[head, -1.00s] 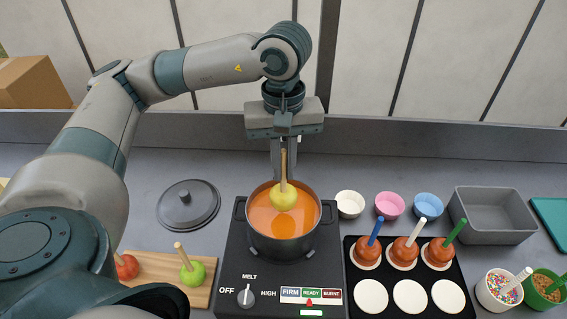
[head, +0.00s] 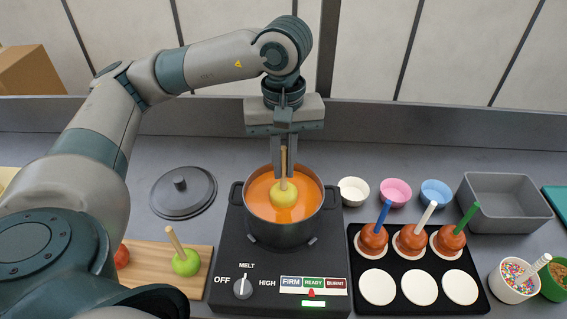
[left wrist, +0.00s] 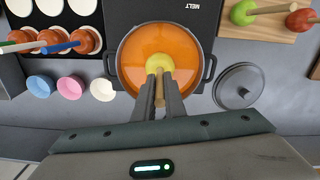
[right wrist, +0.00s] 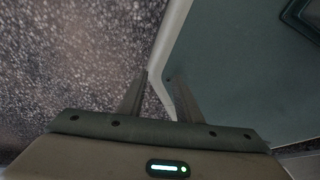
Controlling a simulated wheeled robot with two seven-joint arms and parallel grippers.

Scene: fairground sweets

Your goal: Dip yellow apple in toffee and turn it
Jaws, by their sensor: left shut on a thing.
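The yellow apple (head: 283,194) sits in the orange toffee (head: 262,203) in the dark pot (head: 284,231), its top above the surface. Its wooden stick (head: 284,170) points up. My left gripper (head: 284,168) is shut on the stick above the pot. In the left wrist view the apple (left wrist: 158,63) lies just beyond the fingers, over the toffee. How deep its underside sits is hidden. The hob (head: 232,265) has a knob (head: 242,288) at MELT and a scale with a red pointer (head: 311,292) under READY. My right gripper (right wrist: 158,95) is open and empty, away from the pot.
A board (head: 148,256) with a green apple (head: 186,263) and a red apple is at left, below a lid (head: 183,193). On the right, a black tray (head: 398,299) holds several white discs and three coated apples. Small bowls (head: 395,192) and a grey bin (head: 504,203) stand behind.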

